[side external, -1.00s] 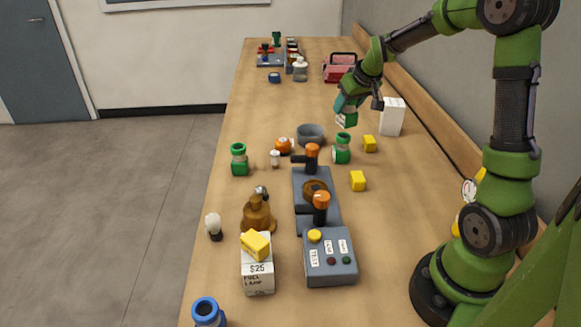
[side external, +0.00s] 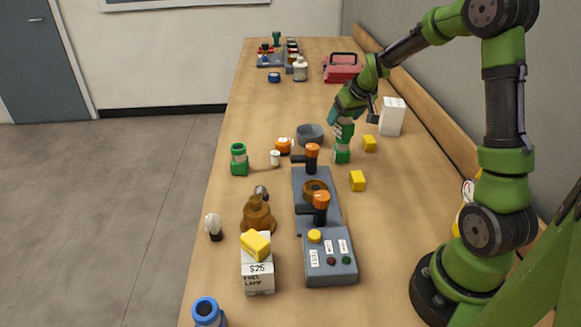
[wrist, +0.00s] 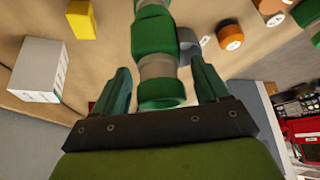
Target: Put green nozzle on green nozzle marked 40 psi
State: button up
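A green nozzle with grey bands (side external: 344,130) stands upright on top of the lower green nozzle (side external: 342,156) on the table. Both are in line, and I see no gap between them in the side view. No 40 psi mark is readable. My gripper (side external: 346,112) is over the top of the stack, pointing down. In the wrist view the upper nozzle (wrist: 160,92) lies between the two fingers of my gripper (wrist: 163,80). Table shows between each finger and the nozzle, so the fingers look open and clear of it. Another green nozzle (side external: 239,160) stands apart at the left.
A grey bowl (side external: 310,135) and an orange item (side external: 283,146) are left of the stack. A yellow block (side external: 369,144) and white box (side external: 392,117) are at its right. A grey fixture with orange-topped levers (side external: 316,193) is in front.

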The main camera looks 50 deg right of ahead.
jog(key=shift+r, duration=0.15)
jog(key=shift+s+r, duration=0.1)
jog(key=shift+r, duration=0.25)
jog(key=v, duration=1.1)
jog(key=s+a+y, duration=0.1)
jog(key=s+a, duration=0.3)
jog(key=a, duration=0.4)
jog(key=s+a+r+t+y, duration=0.1)
jog(key=s+a, duration=0.4)
jog(key=a, duration=0.3)
jog(key=s+a+y, duration=0.2)
jog(key=s+a, duration=0.3)
jog(key=a, duration=0.3)
jog(key=shift+s+a+r+t, duration=0.25)
jog(key=shift+r+t, duration=0.05)
